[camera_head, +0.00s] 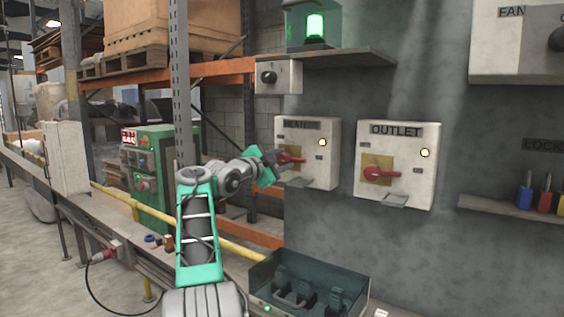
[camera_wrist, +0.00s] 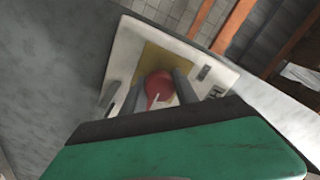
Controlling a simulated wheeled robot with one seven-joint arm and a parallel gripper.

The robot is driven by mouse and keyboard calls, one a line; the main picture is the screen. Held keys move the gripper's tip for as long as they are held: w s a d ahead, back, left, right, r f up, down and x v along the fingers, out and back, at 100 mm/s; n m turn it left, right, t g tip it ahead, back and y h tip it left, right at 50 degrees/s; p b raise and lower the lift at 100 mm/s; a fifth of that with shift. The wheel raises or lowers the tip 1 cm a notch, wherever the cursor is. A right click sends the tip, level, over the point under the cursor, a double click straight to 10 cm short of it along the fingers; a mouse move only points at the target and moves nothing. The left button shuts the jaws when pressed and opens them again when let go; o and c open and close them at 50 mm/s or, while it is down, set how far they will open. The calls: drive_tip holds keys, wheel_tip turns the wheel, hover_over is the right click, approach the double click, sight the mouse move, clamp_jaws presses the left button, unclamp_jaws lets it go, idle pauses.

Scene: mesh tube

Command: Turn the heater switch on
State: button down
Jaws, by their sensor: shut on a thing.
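The heater switch box (camera_head: 321,150) is a white panel on the grey wall, its label partly readable. It has a lit lamp and a red rotary handle (camera_head: 291,159) on a yellow plate. My gripper (camera_head: 277,161) is at that handle, coming from the left. In the wrist view the red handle (camera_wrist: 158,88) sits between the two dark fingers of my gripper (camera_wrist: 160,92), which are shut on it. The heater box (camera_wrist: 125,65) appears tilted there, with the yellow plate behind the handle. In the head view the handle points roughly sideways.
A matching OUTLET box (camera_head: 398,150) with a red handle is to the right. A small box with a black knob (camera_head: 279,76) and a shelf with a green lamp (camera_head: 315,27) are above. An open dark bin (camera_head: 345,279) is below. A rack post (camera_head: 179,80) stands behind my arm.

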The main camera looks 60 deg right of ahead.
drive_tip(key=shift+r, duration=0.1)
drive_tip(key=c, duration=0.9)
unclamp_jaws()
drive_tip(key=shift+c, duration=0.2)
drive_tip(key=w+a+b, duration=0.1)
drive_tip(key=a+b, duration=0.1)
drive_tip(key=a, duration=0.5)
drive_tip(key=shift+a, duration=0.35)
